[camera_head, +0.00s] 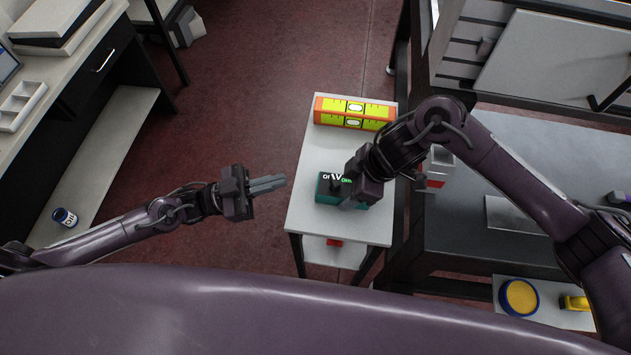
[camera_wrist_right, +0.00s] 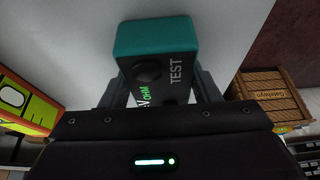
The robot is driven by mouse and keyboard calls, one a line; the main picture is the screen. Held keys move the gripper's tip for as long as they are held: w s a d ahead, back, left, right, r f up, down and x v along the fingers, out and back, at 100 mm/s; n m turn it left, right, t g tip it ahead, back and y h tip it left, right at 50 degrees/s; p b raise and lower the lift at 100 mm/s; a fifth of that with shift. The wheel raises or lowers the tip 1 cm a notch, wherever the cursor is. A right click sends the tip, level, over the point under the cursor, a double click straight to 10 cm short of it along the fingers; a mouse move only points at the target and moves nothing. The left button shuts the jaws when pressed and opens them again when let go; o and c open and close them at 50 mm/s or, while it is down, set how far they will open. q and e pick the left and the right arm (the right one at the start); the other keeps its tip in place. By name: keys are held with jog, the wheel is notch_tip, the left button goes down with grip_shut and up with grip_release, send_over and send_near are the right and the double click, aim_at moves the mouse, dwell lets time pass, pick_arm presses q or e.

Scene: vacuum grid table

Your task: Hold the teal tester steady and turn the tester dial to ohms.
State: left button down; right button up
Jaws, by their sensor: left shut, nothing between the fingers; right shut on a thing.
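The teal tester (camera_head: 325,197) sits on a small white table (camera_head: 310,225), partly hidden by my right arm. In the right wrist view the tester (camera_wrist_right: 150,37) has a dark face marked TEST, a V and a green OHM. A dark round dial (camera_wrist_right: 147,72) shows on that face; I cannot tell where it points. My right gripper (camera_wrist_right: 162,85) is shut on the tester body, one finger on each side. My left gripper (camera_head: 284,181) is shut and empty, left of the table edge and apart from the tester.
An orange and yellow level (camera_head: 353,113) lies at the table's far end. In the right wrist view a wooden crate (camera_wrist_right: 270,97) shows at right. A dark workbench (camera_head: 500,225) stands right of the table. The floor (camera_head: 245,120) left of the table is clear.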

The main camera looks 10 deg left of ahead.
pick_arm(q)
jog(key=s+a+f+n+t+y, duration=0.1)
jog(key=s+a+n+t+y, duration=0.15)
jog(key=s+a+y, duration=0.2)
jog(key=g, duration=0.1)
send_near(326, 173)
jog(key=d, duration=0.2)
jog(key=d+r, duration=0.1)
jog(key=d, duration=0.1)
jog(key=d+r, duration=0.1)
jog(key=d, duration=0.2)
jog(key=shift+w+d+r, duration=0.1)
jog(key=shift+w+d, duration=0.05)
jog(key=shift+w+m+g+h, duration=0.3)
jog(key=shift+m+g+h, duration=0.45)
jog(key=shift+g, duration=0.6)
jog(key=shift+w+m+g+h, duration=0.3)
jog(key=shift+m+g, duration=0.45)
jog(key=shift+g, duration=0.4)
jog(key=shift+w+m+g+h, duration=0.2)
jog(key=shift+w+m+g, duration=0.2)
jog(key=shift+m+g, duration=0.55)
jog(key=shift+w+d, duration=0.25)
jog(key=shift+w, duration=0.45)
jog(key=shift+w+d, duration=0.5)
jog(key=shift+w, duration=0.05)
